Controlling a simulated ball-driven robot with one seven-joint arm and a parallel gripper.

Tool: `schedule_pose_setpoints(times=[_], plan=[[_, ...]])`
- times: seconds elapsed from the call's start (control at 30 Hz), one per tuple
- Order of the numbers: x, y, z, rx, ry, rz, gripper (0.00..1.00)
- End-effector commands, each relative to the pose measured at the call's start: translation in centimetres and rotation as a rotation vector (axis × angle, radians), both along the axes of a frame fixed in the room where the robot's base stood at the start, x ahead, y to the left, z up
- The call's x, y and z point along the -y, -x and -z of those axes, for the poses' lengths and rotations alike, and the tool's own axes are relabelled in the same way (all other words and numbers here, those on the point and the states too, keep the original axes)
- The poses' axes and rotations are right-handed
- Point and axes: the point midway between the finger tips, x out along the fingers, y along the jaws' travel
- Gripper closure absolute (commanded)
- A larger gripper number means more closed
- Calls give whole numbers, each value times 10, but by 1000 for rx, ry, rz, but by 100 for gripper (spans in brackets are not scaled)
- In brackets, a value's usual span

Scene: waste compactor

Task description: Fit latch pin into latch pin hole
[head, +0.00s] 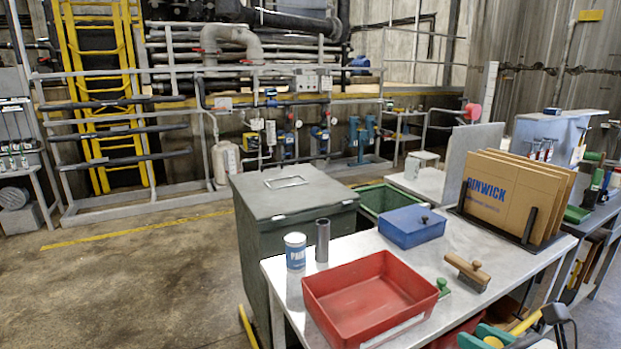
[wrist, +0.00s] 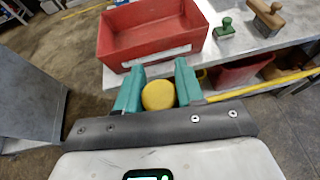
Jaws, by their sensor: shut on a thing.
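My gripper (wrist: 158,90) has two green fingers. In the wrist view they are shut on a yellow rounded piece (wrist: 158,95), seen end-on, which looks like the latch pin's head. The rest of the held piece is hidden. In the head view, my gripper (head: 485,340) is at the bottom right edge, partly cut off, in front of the bench and lower than its top. I cannot make out the latch pin hole in either view.
A red tray (head: 370,310) sits on the bench's front edge, beyond the fingers in the wrist view. A grey-green bin (head: 290,215) stands left. Floor at left is clear.

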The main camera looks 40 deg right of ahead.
Motion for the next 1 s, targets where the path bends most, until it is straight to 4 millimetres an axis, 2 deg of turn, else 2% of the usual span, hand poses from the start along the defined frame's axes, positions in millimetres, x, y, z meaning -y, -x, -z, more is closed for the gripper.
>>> schedule_pose_setpoints(times=[0.13,0.23,0.6,0.7,1.0], plan=[[-27,-19,19,-4,-4,-36,100],[-56,-40,40,-5,-7,-75,100],[-190,-142,135,-1,-2,-243,100],[-218,-163,155,-1,0,-275,100],[-275,-207,197,0,1,-346,100]])
